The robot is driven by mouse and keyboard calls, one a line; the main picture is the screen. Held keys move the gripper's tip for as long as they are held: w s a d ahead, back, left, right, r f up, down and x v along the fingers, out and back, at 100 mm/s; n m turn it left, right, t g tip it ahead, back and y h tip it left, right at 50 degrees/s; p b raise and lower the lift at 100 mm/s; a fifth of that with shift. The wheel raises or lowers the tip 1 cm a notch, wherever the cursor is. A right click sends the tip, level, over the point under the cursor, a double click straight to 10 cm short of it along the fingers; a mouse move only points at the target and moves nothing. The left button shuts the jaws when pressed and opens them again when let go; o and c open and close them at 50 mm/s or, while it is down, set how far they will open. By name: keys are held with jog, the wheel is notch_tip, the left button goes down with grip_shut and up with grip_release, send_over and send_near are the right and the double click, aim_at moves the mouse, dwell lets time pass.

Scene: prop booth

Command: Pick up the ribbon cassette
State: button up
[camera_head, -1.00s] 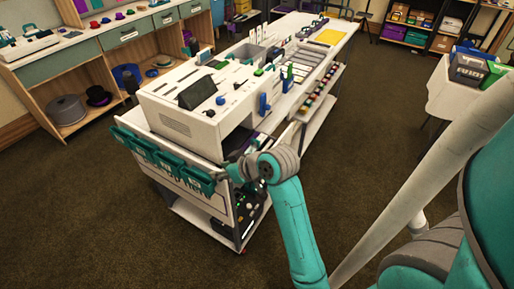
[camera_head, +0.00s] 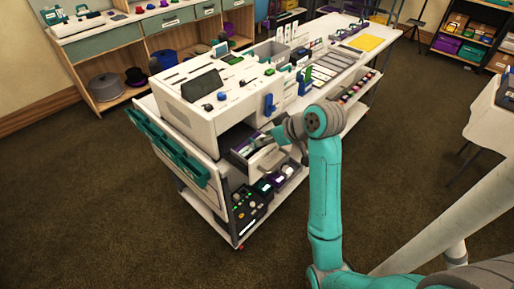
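I cannot pick out the ribbon cassette for certain. A dark tray with purple edges (camera_head: 240,158) juts from the opening under the white machine (camera_head: 196,120), with small light and dark items in it. Below it, a lower shelf holds purple-and-dark pieces (camera_head: 266,186), which are too small to name. My gripper (camera_head: 270,138) is at the tray's right side, beside the machine's front corner. Its fingers are small and partly hidden by my wrist, so I cannot tell whether they are open or hold anything.
A yellow sheet (camera_head: 367,42) lies at the far end. A shelf unit (camera_head: 90,75) stands at the back left. The brown floor (camera_head: 110,220) is open.

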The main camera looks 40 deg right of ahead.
aim_at(253, 145)
jog(key=shift+x, duration=3.55)
jog(key=shift+d, duration=0.1)
grip_shut()
